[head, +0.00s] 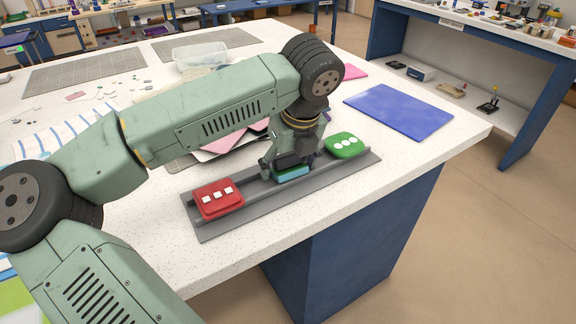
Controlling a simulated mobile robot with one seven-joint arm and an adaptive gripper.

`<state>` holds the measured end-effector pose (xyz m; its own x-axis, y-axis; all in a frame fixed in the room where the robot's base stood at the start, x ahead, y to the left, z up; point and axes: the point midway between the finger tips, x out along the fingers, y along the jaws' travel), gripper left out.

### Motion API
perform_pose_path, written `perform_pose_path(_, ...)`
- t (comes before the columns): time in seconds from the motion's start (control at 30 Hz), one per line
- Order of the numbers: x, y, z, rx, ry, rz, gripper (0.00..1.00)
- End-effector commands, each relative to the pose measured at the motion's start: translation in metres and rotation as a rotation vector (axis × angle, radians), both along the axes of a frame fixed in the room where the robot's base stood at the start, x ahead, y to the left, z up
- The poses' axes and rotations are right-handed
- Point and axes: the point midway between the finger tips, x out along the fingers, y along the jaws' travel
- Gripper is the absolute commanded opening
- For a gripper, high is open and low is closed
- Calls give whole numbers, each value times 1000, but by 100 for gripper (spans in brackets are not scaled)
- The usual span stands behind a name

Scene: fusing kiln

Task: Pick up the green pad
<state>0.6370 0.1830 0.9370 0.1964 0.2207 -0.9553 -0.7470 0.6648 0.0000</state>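The green pad (345,145), with a row of white dots on top, sits on the right part of a long grey rack (240,222) near the table's front edge. A red pad (217,198) with white squares sits at the rack's left end. A blue-teal pad (292,175) lies between them, partly hidden under my gripper. My gripper (290,168) points down at the blue-teal pad, to the left of the green pad and apart from it. Its fingers are partly hidden, and I cannot tell whether they grip the blue-teal pad.
A blue sheet (399,111) lies behind and right of the rack. Pink sheets (222,143) lie behind the rack, partly under my arm. A clear bin (200,55) and grey mats (85,72) are farther back.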

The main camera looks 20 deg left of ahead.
Motion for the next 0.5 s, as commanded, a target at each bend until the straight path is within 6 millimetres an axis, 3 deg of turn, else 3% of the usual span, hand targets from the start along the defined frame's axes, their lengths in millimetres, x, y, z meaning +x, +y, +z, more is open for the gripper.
perform_pose_path(0.5, 0, 0, 0, 0, 0, 0, 34)
